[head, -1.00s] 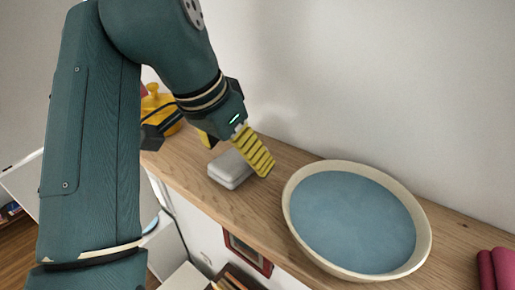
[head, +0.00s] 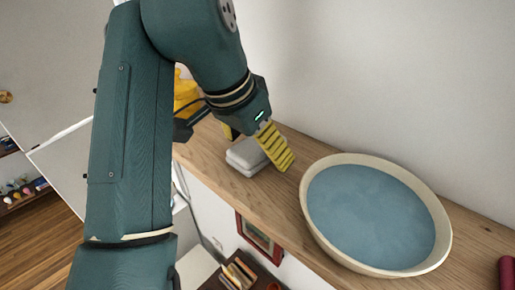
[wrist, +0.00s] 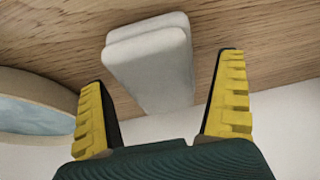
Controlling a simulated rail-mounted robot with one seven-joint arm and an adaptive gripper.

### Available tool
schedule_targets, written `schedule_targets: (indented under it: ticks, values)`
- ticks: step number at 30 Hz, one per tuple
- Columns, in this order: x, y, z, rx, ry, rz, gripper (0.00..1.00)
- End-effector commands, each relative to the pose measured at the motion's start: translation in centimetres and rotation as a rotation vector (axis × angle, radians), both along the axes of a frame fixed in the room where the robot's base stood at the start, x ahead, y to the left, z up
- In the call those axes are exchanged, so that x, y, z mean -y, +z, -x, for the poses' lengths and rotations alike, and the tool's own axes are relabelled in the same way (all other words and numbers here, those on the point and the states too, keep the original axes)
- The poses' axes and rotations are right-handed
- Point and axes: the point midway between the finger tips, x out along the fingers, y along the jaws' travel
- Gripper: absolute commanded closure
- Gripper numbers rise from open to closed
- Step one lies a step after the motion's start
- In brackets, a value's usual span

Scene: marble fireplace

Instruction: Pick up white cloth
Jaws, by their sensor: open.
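The white cloth (head: 246,158) is a folded, light grey-white block lying on the wooden shelf. In the wrist view the cloth (wrist: 150,62) shows ahead of and between the two yellow ribbed fingers. My gripper (head: 258,146) is open, with its fingers on either side of the cloth in the picture. In the wrist view my gripper (wrist: 165,105) is spread wide and holds nothing. In the head view one finger hides the right end of the cloth. I cannot tell whether the fingers touch it.
A large cream bowl with a blue inside (head: 372,215) stands on the wooden shelf (head: 283,198) to the right of the cloth. A yellow object (head: 184,95) is partly hidden behind my arm. A dark red item (head: 507,272) lies at the far right. A wall runs behind the shelf.

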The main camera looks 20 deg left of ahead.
Motion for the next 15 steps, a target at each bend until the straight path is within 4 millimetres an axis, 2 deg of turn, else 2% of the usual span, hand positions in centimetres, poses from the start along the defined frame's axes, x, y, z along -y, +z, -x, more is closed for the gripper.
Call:
schedule_targets:
  ticks: [2, 12, 15]
  values:
    - [0.00, 0.02, 0.00, 0.000, 0.000, 0.000, 0.02]
    - [0.00, 0.03, 0.00, 0.000, 0.000, 0.000, 0.65]
    - [0.00, 0.05, 0.00, 0.001, 0.000, -0.001, 0.65]
